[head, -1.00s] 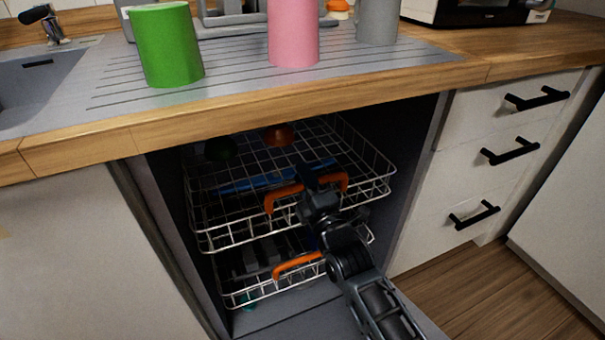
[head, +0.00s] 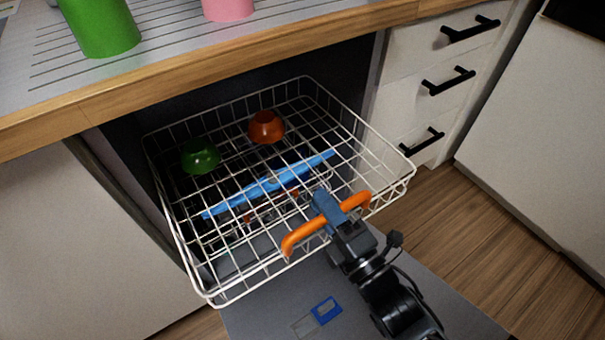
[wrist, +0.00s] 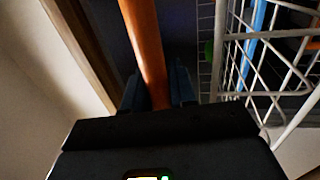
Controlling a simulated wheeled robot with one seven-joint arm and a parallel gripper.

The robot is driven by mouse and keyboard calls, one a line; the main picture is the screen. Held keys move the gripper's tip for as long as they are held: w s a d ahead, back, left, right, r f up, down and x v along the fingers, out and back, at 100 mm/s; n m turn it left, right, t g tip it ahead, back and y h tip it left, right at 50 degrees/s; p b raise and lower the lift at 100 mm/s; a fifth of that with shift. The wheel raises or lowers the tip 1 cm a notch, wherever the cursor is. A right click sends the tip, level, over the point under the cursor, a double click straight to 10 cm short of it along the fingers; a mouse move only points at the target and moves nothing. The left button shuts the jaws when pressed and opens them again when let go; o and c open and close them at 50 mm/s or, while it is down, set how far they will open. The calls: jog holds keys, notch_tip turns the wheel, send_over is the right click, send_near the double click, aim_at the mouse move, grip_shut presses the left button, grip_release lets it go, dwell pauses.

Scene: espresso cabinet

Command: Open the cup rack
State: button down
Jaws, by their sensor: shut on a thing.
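The cup rack (head: 282,264), a white wire basket, is drawn well out of the dishwasher in the head view. An orange handle (head: 296,240) is on its front edge. My gripper (head: 328,212) is shut on the middle of this handle. In the wrist view the orange handle (wrist: 142,42) runs between my gripper's two fingers (wrist: 158,92), with the rack's wires (wrist: 232,58) to the right. A green bowl (head: 200,156), an orange bowl (head: 266,127) and a long blue item (head: 262,187) are in the rack. The lower rack is mostly hidden beneath it.
The dishwasher door (head: 270,318) lies open below, with a blue-and-white compartment on it. The wooden counter edge (head: 200,80) is above, bearing a green cup (head: 100,28) and a pink cup (head: 228,8). Drawers with black handles (head: 448,78) stand at the right. Floor (head: 470,220) is clear at right.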

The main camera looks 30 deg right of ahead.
jog(key=s, duration=0.8)
jog(key=c, duration=1)
grip_release()
jog(key=s, duration=0.2)
jog(key=s+f, duration=0.1)
jog(key=s, duration=0.4)
jog(key=shift+s+f+p, duration=0.3)
jog(key=shift+s, duration=0.05)
